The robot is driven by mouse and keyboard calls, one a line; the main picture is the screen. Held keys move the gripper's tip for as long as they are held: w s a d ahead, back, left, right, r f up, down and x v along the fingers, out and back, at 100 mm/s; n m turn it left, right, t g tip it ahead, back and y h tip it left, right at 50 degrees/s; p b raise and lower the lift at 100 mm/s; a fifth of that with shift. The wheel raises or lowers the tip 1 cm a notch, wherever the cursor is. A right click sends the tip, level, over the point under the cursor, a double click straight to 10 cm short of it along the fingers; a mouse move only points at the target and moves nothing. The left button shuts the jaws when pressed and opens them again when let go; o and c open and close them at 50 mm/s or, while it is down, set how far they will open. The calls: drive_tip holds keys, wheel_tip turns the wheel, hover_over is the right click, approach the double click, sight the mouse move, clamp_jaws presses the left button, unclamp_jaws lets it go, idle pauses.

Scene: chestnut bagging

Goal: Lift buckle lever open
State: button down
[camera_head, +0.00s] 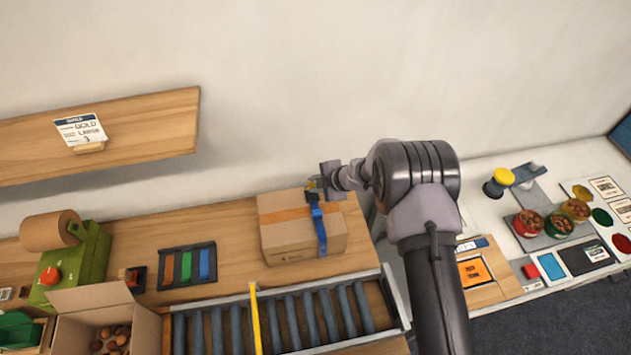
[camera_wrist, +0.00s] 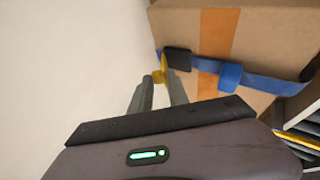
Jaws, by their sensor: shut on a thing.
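A closed cardboard box (camera_head: 285,238) with an orange stripe stands on the wooden bench; it also fills the upper right of the wrist view (camera_wrist: 270,45). A blue strap (camera_head: 321,232) runs around it and shows in the wrist view (camera_wrist: 262,84). A dark buckle (camera_wrist: 178,60) sits on the strap near the box edge, with a small yellow lever (camera_wrist: 160,76) beside it. My gripper (camera_wrist: 159,84) is at the buckle, its fingertips shut on the yellow lever. In the head view my gripper (camera_head: 318,185) is at the box's back top edge, partly hiding the buckle.
A roller conveyor (camera_head: 285,320) with a yellow bar lies in front of the box. A tray of coloured strips (camera_head: 187,266) and an open carton of chestnuts (camera_head: 108,315) stand left. The white table at right holds bowls of chestnuts (camera_head: 558,224). The wall is close behind.

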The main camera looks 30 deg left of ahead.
drive_tip(key=c, duration=1.4)
unclamp_jaws()
drive_tip(key=p+v, duration=0.1)
drive_tip(key=v, duration=1.6)
drive_tip(key=shift+r, duration=0.2)
drive_tip(key=shift+d, duration=0.15)
